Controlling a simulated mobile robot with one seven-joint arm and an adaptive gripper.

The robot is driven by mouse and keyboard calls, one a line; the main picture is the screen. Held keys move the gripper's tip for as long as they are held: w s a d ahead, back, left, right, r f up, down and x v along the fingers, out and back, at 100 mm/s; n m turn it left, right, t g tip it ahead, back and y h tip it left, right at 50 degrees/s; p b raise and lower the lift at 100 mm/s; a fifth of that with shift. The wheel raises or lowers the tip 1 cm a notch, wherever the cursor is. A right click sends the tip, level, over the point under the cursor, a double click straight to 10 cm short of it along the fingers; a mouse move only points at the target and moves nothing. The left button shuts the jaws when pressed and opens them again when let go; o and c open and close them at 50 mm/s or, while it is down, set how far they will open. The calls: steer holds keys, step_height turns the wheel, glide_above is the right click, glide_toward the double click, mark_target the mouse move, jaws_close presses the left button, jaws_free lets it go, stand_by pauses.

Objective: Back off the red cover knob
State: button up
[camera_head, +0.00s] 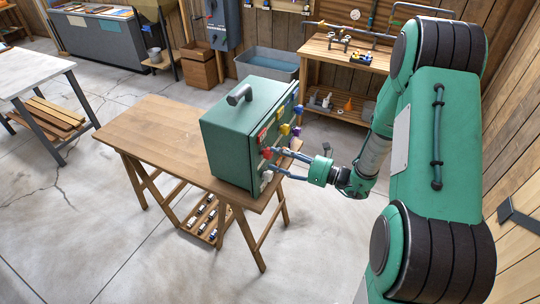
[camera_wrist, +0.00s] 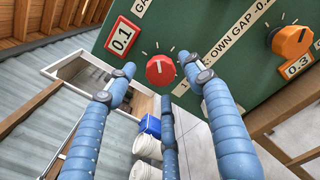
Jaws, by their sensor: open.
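The red cover knob (camera_wrist: 160,70) is a round dial with a white pointer line and tick marks around it. It is on the front of a green box (camera_head: 232,140). In the wrist view it sits between my gripper's blue fingertips (camera_wrist: 158,76). The left and right fingers are spread at either side of it, and a third finger is below. Gaps show between the fingertips and the knob, so I see no grip on it. In the head view my gripper (camera_head: 273,160) reaches the box's right-hand face, and the knob is small there.
A red 0.1 plate (camera_wrist: 122,38) is left of the knob. An orange knob (camera_wrist: 291,41) with a 0.3 plate is to the right. The box stands on a wooden table (camera_head: 150,130). A workbench (camera_head: 345,55) stands behind; open floor lies in front.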

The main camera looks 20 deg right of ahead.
mark_target(271, 154)
steer(key=shift+x, duration=1.9)
steer(key=c, duration=1.2)
steer(key=shift+n+b, duration=0.4)
steer(key=shift+b, duration=0.05)
steer(key=n+b, duration=0.2)
steer(key=n, duration=0.3)
steer(key=shift+b, duration=0.35)
steer(key=shift+n+b, duration=0.65)
steer(key=shift+n, duration=0.95)
steer(key=shift+r, duration=0.1)
